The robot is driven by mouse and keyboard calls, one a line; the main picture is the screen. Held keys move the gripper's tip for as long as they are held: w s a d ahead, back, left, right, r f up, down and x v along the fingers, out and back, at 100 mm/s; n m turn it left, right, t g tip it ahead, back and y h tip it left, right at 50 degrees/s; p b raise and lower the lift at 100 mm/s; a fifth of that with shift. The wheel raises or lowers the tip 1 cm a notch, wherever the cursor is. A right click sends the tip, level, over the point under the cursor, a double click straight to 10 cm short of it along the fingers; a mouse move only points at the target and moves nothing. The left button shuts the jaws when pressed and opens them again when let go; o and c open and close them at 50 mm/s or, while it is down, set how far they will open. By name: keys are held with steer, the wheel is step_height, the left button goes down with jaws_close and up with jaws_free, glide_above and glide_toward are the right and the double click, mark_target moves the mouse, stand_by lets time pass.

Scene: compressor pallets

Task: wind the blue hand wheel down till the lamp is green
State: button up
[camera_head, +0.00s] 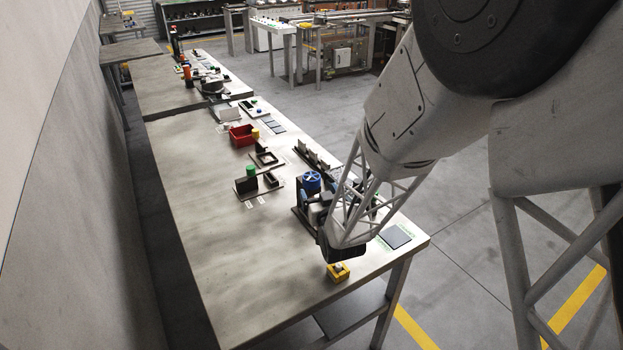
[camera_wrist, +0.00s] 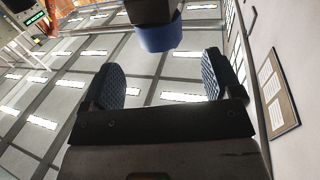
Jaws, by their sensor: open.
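The blue hand wheel (camera_head: 312,180) sits on top of a dark upright unit near the right edge of the bench in the head view. My gripper is close to it at the end of the arm, mostly hidden by the arm's lattice link. In the wrist view, my gripper (camera_wrist: 164,82) has its two dark blue pads wide apart with nothing between them. A blue part (camera_wrist: 160,36) under a dark block lies beyond the pads, roughly centred; I cannot tell for certain that it is the wheel. I cannot make out the lamp or its colour.
A yellow box (camera_head: 338,272) stands near the bench's front end. A black stand with a green cylinder (camera_head: 251,170) and a red bin (camera_head: 242,135) are further back. The wrist view mostly shows the ceiling lights.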

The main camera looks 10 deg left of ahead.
mark_target(314, 184)
steer(key=shift+x, duration=3.8)
steer(key=c, duration=0.9)
